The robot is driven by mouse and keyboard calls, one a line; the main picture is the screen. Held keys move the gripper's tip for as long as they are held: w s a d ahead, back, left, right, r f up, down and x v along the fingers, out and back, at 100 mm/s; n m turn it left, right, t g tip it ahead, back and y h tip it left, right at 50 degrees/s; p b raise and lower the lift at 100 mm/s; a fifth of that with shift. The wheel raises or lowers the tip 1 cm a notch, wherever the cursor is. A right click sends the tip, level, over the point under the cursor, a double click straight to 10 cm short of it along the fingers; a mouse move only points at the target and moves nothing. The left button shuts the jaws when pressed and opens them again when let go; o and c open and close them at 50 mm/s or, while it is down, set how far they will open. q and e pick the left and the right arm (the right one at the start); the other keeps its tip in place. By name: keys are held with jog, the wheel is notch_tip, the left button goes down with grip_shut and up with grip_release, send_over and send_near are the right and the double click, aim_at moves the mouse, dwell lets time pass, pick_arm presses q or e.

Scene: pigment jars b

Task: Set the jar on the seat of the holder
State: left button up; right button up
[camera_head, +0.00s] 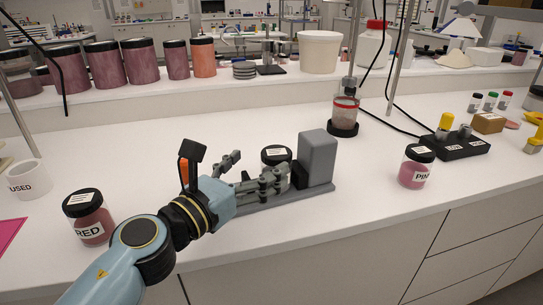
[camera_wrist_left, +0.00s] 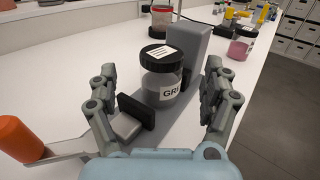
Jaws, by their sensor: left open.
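A clear jar (camera_wrist_left: 164,85) with a black lid and a label starting "GR" stands upright over the grey holder (camera_wrist_left: 184,50), between its tall block and a black pad (camera_wrist_left: 136,111). Its contents look grey. In the head view the jar's lid (camera_head: 276,152) shows beside the holder's block (camera_head: 318,158), and my gripper hides most of its body. Its bottom looks to rest on the holder's base, though the contact is partly hidden. My left gripper (camera_wrist_left: 160,78) is open, with one finger on each side of the jar, apparently apart from it. My right gripper is not in view.
A RED jar (camera_head: 90,220) stands left and a pink jar (camera_head: 416,167) right. A white cup (camera_head: 29,180) is far left. A black-based stand (camera_head: 343,127) is behind the holder, and a black power strip (camera_head: 455,146) lies right. The counter's front edge is close.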

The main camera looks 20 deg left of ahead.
pick_arm(q)
jog(key=v, duration=0.4)
jog(key=shift+s+a+b, duration=0.1)
jog(key=shift+s+b, duration=0.3)
